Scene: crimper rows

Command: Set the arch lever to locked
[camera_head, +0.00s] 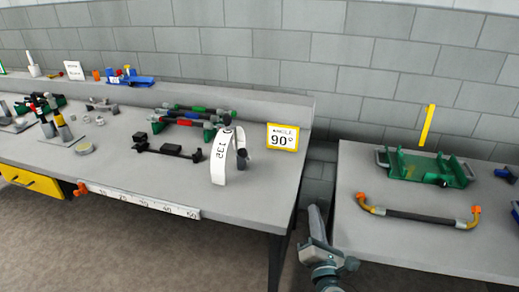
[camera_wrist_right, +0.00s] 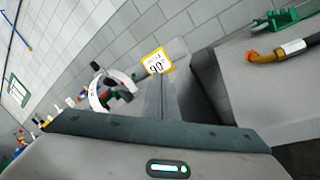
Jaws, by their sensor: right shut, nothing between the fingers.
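The arch lever appears to be the white arch (camera_head: 219,160) marked 132, standing at the right end of the long grey bench. It has a dark knob (camera_head: 243,155) on its right side. The arch also shows in the right wrist view (camera_wrist_right: 96,98), left of the yellow-edged angle sign. I cannot read the lever's setting. My right gripper (camera_head: 314,210) is shut and empty, in front of the gap between the two benches. It is right of and nearer than the arch, apart from it. My left gripper is not in view.
A yellow-edged sign (camera_head: 282,137) reading 90° stands just right of the arch. A black fixture (camera_head: 168,149) and coloured bars (camera_head: 196,112) lie left of and behind it. The right table (camera_head: 382,241) carries a green tray (camera_head: 424,168) and a bar with orange ends (camera_head: 418,215).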

